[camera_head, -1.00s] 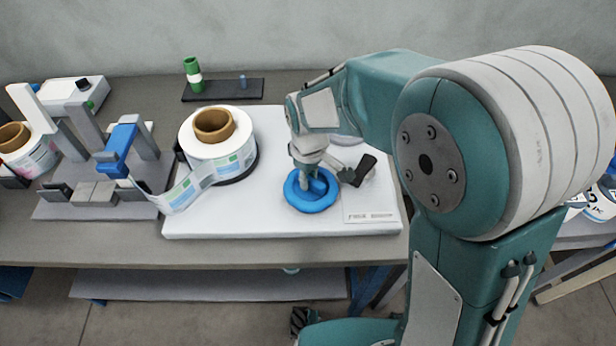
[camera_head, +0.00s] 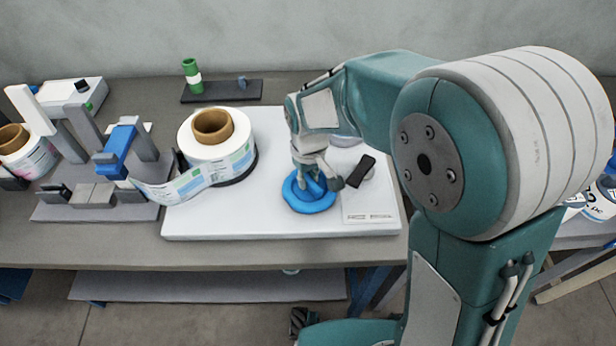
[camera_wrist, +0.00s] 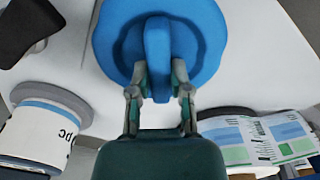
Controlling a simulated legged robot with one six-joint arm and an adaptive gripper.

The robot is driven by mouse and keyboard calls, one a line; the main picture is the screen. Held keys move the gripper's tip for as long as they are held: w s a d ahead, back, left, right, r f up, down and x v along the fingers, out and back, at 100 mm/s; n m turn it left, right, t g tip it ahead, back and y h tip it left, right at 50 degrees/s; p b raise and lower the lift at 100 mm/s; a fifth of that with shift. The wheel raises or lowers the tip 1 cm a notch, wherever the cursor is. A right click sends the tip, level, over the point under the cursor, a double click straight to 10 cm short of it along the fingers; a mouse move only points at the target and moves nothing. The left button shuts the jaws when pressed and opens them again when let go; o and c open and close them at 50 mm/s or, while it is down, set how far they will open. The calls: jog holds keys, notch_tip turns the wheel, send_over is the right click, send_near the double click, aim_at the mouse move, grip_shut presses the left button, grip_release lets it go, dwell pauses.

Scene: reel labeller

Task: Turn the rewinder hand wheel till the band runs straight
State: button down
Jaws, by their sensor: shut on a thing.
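The blue hand wheel (camera_head: 311,201) lies flat on the white rewinder plate (camera_head: 240,222). My gripper (camera_head: 316,180) reaches down onto it from above. In the wrist view my gripper (camera_wrist: 159,85) has one finger on each side of the raised blue bar across the wheel (camera_wrist: 205,40) and is shut on that bar. The printed label band (camera_head: 182,188) runs from the labeller (camera_head: 122,150) to the reel (camera_head: 215,150) with its brown core. The band bows down a little between them and is not quite straight. It also shows in the wrist view (camera_wrist: 262,138).
A black lever (camera_head: 362,168) stands on the plate just right of the wheel. A dark tray (camera_head: 225,92) with a green and white cylinder (camera_head: 192,75) lies behind the reel. A second reel (camera_head: 30,155) is at the far left. The plate's front left is bare.

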aim_at(307, 178)
jog(key=c, duration=0.6)
grip_release()
jog(key=shift+f, duration=0.15)
jog(key=shift+o, duration=0.2)
jog(key=shift+r, duration=0.2)
notch_tip(307, 178, up, 12)
jog(key=shift+f, duration=0.2)
jog(key=shift+a, duration=0.1)
